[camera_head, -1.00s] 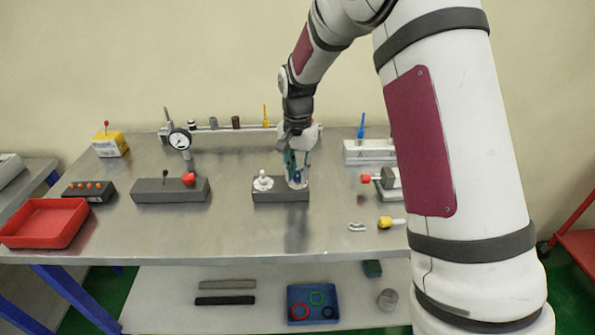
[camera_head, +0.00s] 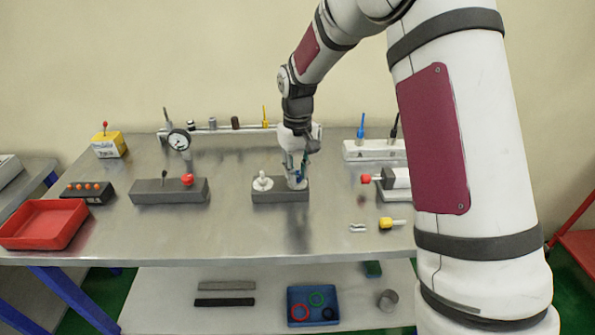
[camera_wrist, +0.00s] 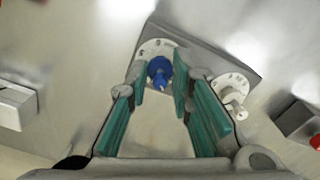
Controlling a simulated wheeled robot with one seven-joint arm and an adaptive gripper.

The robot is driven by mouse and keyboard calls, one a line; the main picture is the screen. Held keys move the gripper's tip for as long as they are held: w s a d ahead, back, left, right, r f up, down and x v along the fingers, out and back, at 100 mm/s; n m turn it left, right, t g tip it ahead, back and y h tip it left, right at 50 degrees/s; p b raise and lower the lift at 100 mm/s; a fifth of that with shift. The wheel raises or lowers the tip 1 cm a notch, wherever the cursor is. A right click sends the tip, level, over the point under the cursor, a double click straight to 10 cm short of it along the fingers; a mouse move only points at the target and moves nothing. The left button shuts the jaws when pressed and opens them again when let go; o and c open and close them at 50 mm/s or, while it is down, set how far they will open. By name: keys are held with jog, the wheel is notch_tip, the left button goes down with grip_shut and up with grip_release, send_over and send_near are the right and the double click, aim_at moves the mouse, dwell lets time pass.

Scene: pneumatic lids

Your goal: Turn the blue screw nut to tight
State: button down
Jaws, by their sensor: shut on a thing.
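The blue screw nut (camera_wrist: 159,70) sits on a round white dial plate (camera_wrist: 153,46) at one end of a grey block (camera_head: 267,197). My gripper (camera_wrist: 160,82) is over it from above, with its green-padded fingers on both sides of the nut, shut on it. In the head view my gripper (camera_head: 297,172) points down at the right end of the block and mostly hides the nut. A white screw nut (camera_wrist: 229,95) on its own dial stands at the other end of the block; it also shows in the head view (camera_head: 262,182).
A grey block with a dial gauge and red knob (camera_head: 188,179) stands to the left. A white device with a red knob (camera_head: 366,178) and a yellow-ended part (camera_head: 387,223) are to the right. The table in front of the block is clear.

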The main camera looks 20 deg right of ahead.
jog(key=shift+w+n, duration=0.1)
jog(key=shift+n, duration=1.9)
jog(key=c, duration=1.4)
grip_release()
notch_tip(320, 180, up, 12)
jog(key=shift+r, duration=0.1)
